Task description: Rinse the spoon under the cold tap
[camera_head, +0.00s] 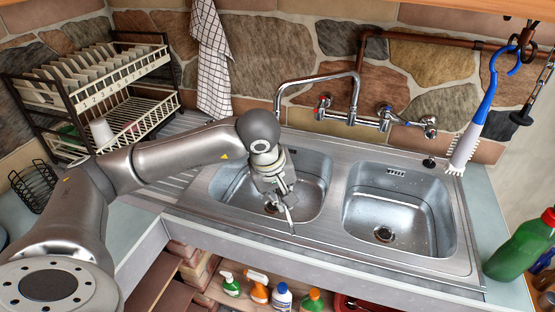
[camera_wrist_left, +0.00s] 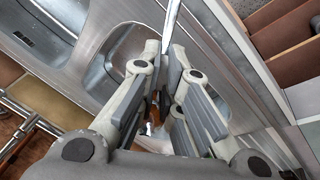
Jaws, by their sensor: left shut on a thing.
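My left gripper (camera_head: 284,196) is over the left sink basin (camera_head: 232,184), near its front rim, pointing down. It also shows in the left wrist view (camera_wrist_left: 168,72), shut on the spoon (camera_wrist_left: 172,22), a thin silvery piece that sticks out beyond the fingertips. In the head view a short bit of the spoon (camera_head: 291,222) shows below the fingers; the rest is hidden. The chrome tap (camera_head: 356,95) is on the wall behind, its spout curving left over the left basin. No water stream shows. My right gripper is not in view.
The right basin (camera_head: 436,215) is empty. A dish rack (camera_head: 60,100) with plates stands at the left. A blue-and-white brush (camera_head: 473,130) and a green bottle (camera_head: 519,245) are at the right. A checked towel (camera_head: 212,60) hangs behind. Several cleaning bottles (camera_head: 258,290) stand below the counter.

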